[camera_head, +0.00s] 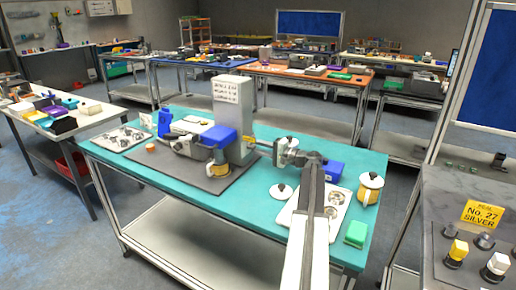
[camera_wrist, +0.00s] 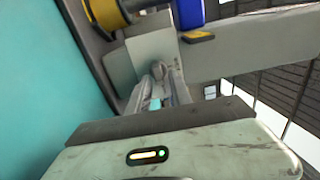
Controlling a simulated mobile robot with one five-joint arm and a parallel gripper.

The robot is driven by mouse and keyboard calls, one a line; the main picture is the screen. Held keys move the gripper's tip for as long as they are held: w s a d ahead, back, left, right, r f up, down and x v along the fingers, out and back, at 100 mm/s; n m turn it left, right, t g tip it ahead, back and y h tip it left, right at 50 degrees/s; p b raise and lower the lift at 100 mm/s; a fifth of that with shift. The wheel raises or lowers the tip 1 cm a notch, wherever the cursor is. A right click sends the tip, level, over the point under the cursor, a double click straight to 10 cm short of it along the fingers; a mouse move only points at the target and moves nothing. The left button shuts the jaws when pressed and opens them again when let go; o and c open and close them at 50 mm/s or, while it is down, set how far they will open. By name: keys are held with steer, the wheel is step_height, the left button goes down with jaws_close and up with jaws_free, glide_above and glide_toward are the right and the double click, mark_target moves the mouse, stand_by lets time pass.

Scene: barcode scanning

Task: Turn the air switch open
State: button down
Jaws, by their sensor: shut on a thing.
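The grey machine column (camera_head: 232,118) stands on a dark base plate on the teal table. My gripper (camera_head: 262,144) reaches left to the right side of this column, near a small yellow part. In the wrist view my gripper (camera_wrist: 160,85) has its fingers close together around a small pale piece, with a grey plate (camera_wrist: 152,48) just beyond. This piece appears to be the air switch, mostly hidden by the fingers, so its turn angle cannot be told. A yellow part (camera_wrist: 198,36) is beyond the fingertips.
The machine's blue head (camera_head: 218,136) and a yellow cup (camera_head: 217,169) are left of the column. A white tray (camera_head: 287,216), a yellow-and-white pot (camera_head: 370,188) and a green block (camera_head: 356,233) are on the right of the teal table (camera_head: 255,210).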

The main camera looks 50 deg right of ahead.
stand_by(0.3)
steer(key=c, duration=1.5)
jaws_free()
steer(key=v, duration=0.8)
steer(key=shift+w, duration=0.1)
